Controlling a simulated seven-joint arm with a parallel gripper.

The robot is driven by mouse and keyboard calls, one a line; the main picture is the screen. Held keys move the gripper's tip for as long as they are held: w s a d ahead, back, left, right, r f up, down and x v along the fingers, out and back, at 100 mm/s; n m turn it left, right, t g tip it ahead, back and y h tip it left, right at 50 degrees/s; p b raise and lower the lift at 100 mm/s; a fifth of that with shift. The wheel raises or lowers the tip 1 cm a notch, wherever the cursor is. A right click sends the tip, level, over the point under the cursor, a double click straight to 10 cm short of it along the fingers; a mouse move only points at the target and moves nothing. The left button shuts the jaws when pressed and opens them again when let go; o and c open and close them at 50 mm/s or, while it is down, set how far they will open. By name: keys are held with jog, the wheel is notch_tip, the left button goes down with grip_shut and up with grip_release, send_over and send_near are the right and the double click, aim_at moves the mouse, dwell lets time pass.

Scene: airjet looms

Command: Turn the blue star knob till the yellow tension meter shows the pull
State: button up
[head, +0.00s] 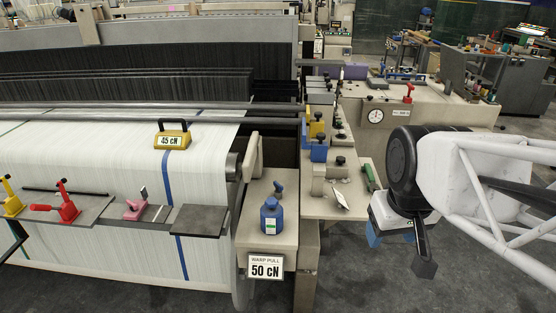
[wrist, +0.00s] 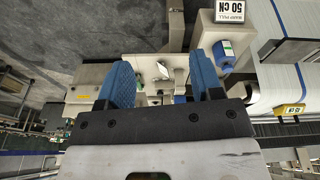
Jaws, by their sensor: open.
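The yellow tension meter (head: 172,138) sits on the white warp sheet and its display reads 45 cN; it also shows in the wrist view (wrist: 290,110). I cannot make out star lobes on either. The labelled blue body also shows in the wrist view (wrist: 228,48). My gripper (head: 392,238) is open and empty, right of the ledge and apart from the knob. Its two blue fingers (wrist: 163,76) are spread in the wrist view.
A "WARP PULL 50 cN" sign (head: 265,268) hangs on the ledge's front. Blue and yellow blocks with black knobs (head: 318,148) stand behind. A red clamp (head: 66,206) and a pink one (head: 136,207) are at left. A round dial (head: 376,115) is at right.

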jog(key=w+a+n, duration=0.4)
jog(key=w, duration=0.4)
jog(key=n+g, duration=0.2)
jog(key=n, duration=0.9)
send_near(272, 201)
jog(key=shift+d+f, duration=0.1)
jog(key=shift+d, duration=0.2)
jog(key=shift+w+a+f+n, duration=0.15)
jog(key=shift+a+f+n, duration=0.1)
jog(key=shift+a+n, duration=0.15)
jog(key=shift+f, duration=0.1)
jog(key=shift+f, duration=3.9)
jog(key=shift+f, duration=0.1)
